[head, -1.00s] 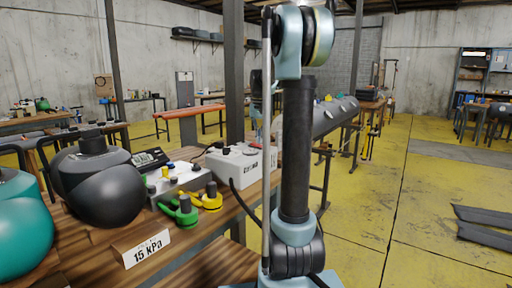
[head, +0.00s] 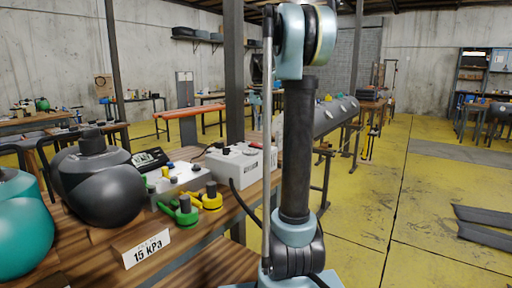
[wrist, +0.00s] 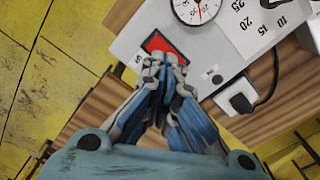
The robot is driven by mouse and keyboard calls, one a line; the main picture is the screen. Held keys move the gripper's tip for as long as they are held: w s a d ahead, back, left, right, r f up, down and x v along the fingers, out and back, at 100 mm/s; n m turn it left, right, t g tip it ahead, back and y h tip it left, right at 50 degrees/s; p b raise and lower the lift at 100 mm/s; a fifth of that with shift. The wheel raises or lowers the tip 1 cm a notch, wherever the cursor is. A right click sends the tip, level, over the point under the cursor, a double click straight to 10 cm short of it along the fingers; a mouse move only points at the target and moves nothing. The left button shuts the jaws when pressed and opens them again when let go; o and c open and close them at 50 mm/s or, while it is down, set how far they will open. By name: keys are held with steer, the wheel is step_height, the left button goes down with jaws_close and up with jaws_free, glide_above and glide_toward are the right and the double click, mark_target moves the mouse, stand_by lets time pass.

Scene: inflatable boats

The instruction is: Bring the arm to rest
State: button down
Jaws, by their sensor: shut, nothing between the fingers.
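My gripper (wrist: 163,62) shows in the wrist view with its fingers together and nothing between them. It is above a light grey box with a dial gauge (wrist: 198,8) and a red panel (wrist: 160,44), near the edge of a wooden bench. I cannot tell whether the fingertips touch the box. In the head view my arm stands upright right of the middle, and the gripper cannot be made out there.
The wooden bench (head: 100,262) holds a grey box (head: 238,165), green (head: 183,212) and yellow (head: 208,198) fittings, a dark inflatable (head: 105,188), a teal one (head: 20,230) and a 15 kPa sign (head: 146,248). Yellow floor (head: 360,220) is open to the right.

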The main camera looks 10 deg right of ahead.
steer(key=s+f+n, duration=0.1)
steer(key=s+f, duration=0.7)
steer(key=s, duration=0.4)
steer(key=s+a+f+n+t, duration=0.1)
steer(key=s+f, duration=0.8)
steer(key=s, duration=0.4)
steer(key=s+a+f+n+t, duration=0.1)
steer(key=s+f, duration=0.8)
steer(key=s, duration=0.3)
steer(key=shift+s, duration=0.3)
